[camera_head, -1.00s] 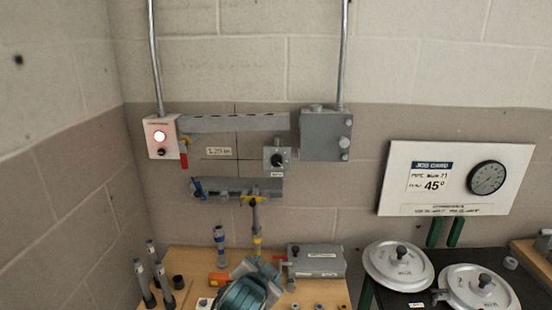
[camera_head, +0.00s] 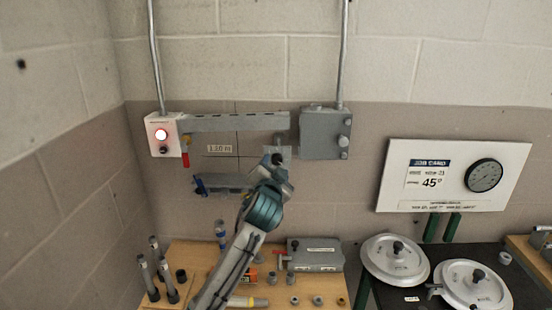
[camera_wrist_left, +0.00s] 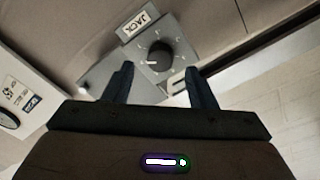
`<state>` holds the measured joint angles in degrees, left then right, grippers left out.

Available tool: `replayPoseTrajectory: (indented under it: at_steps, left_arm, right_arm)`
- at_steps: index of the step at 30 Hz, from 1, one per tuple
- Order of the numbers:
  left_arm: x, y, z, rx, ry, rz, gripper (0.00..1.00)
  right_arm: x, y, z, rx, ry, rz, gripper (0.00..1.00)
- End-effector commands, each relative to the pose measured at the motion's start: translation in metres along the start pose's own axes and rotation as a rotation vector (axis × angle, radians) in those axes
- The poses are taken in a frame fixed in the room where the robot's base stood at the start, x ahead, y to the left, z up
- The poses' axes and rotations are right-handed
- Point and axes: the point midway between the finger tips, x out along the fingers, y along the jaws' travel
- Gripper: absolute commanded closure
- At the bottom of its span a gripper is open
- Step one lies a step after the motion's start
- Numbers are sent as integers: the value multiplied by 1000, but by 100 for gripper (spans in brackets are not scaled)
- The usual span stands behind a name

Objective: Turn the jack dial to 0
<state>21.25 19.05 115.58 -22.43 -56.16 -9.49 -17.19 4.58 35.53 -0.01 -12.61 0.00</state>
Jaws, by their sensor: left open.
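The jack dial is a dark round knob (camera_wrist_left: 160,55) on a grey plate (camera_wrist_left: 118,68) marked JACK (camera_wrist_left: 137,23) in the left wrist view. Small marks surround it; the setting is too small to read. In the head view the knob (camera_head: 277,159) shows just beyond my left gripper (camera_head: 276,172), which partly hides its plate. My left gripper also shows in the wrist view (camera_wrist_left: 161,88); it is open, with its fingertips below the knob on either side and nothing between them. I cannot tell whether they touch the plate. My right gripper is not in view.
A grey box (camera_head: 325,134) is right of the dial, with a grey rail (camera_head: 235,123) above it. A white box with a lit lamp (camera_head: 161,136) is at left. A job card board (camera_head: 455,176) reads 45°. Pipes and fittings stand on the wooden bench (camera_head: 205,252).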

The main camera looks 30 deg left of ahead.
Motion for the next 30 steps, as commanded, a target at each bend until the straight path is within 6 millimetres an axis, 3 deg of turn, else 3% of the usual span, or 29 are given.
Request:
replayPoseTrajectory:
  at_steps: [6,17,24,30]
  left_arm:
    - [24,-1,-1,0,0,-1,49]
    - [28,0,1,0,0,0,49]
    - [28,0,0,0,0,0,93]
    - [28,1,1,-10,0,0,93]
  right_arm:
    - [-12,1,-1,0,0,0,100]
    - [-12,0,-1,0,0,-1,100]
    - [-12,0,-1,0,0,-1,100]
    - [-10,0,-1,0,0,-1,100]
